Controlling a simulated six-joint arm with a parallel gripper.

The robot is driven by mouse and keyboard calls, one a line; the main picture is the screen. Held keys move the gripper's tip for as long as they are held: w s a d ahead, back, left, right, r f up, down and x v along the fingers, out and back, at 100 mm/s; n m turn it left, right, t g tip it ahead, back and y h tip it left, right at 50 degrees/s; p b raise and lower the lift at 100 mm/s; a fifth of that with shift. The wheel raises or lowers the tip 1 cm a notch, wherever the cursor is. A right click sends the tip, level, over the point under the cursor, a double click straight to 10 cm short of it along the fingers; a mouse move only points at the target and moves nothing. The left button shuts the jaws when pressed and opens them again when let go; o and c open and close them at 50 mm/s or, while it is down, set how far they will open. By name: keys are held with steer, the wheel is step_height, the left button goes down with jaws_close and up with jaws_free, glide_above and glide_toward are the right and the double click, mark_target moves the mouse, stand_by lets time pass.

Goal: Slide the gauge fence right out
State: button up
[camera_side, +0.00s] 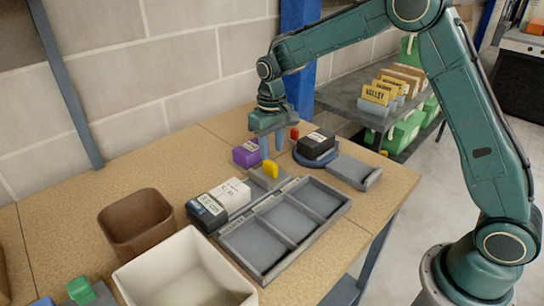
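A grey block with a yellow tab (271,168) sits at the back end of the grey divided tray (302,246); it looks like the gauge fence, though no label on it can be read. My gripper (272,152) points down just above and behind the yellow tab. Its two blue-grey fingers are apart with nothing seen between them. I cannot tell whether a finger touches the tab or the block. The block's far side is partly hidden.
A purple box (247,154) stands close left of the fingers. A black box (316,145) on a round blue base and a small grey tray (355,172) lie to the right. Labelled boxes (231,194), a brown bin (136,223) and a white bin (184,272) stand front left.

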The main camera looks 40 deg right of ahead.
step_height(320, 180, up, 9)
steer(key=shift+f, duration=0.15)
stand_by(0.4)
steer(key=s+d+r+t, duration=0.1)
steer(key=s+r, duration=0.4)
steer(key=s, duration=0.3)
steer(key=s+d+r+t, duration=0.1)
steer(key=s+r+t, duration=0.1)
steer(key=s+r, duration=0.45)
steer(key=s+f+t, duration=0.1)
steer(key=s+f, duration=0.1)
steer(key=s, duration=0.7)
steer(key=s+f+t, duration=0.1)
steer(key=s+f, duration=0.2)
steer(key=s, duration=0.5)
steer(key=shift+s+d+t, duration=0.15)
steer(key=shift+s+t, duration=0.15)
steer(key=shift+s, duration=0.05)
